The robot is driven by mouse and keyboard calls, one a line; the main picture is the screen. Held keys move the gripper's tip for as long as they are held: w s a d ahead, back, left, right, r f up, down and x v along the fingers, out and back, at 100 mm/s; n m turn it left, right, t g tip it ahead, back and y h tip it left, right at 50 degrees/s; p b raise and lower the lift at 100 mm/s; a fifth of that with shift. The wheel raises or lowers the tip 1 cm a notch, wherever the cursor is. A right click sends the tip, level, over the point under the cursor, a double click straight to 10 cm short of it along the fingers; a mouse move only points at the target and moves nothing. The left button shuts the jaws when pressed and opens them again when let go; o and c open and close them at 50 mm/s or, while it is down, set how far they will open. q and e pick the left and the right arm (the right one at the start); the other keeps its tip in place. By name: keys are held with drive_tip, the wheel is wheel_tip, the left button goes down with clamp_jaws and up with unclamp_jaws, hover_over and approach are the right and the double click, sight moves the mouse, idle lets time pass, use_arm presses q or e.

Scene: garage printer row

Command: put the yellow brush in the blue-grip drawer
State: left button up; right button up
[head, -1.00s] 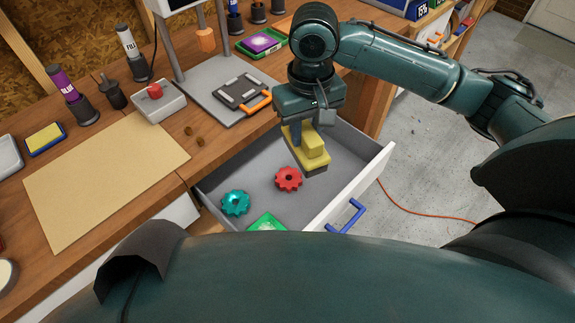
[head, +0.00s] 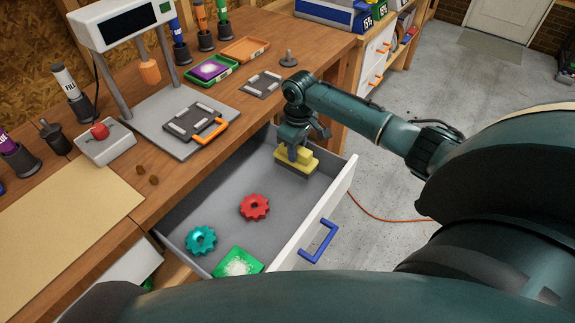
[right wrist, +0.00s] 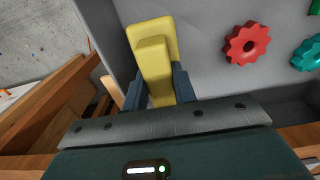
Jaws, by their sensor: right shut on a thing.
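The yellow brush (head: 296,160) is held by my right gripper (head: 293,150) inside the open drawer (head: 225,196), at its far right end. In the right wrist view the brush (right wrist: 153,62) sits between the two dark fingers (right wrist: 158,88), close to the drawer wall. I cannot tell whether the brush touches the drawer floor. The drawer has a white front with a blue grip (head: 319,241). My left gripper is not in view.
The bench above carries a clipboard-like plate with an orange handle (head: 208,132), a grey box with a red knob (head: 102,142) and a cardboard sheet (head: 70,225).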

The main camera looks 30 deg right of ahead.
drive_tip(key=shift+f, duration=2.15)
drive_tip(key=shift+f, duration=0.2)
drive_tip(key=o, duration=0.9)
drive_tip(key=shift+o, duration=0.2)
wheel_tip(320, 180, up, 12)
drive_tip(key=shift+s+r, duration=0.1)
drive_tip(key=shift+r, duration=0.1)
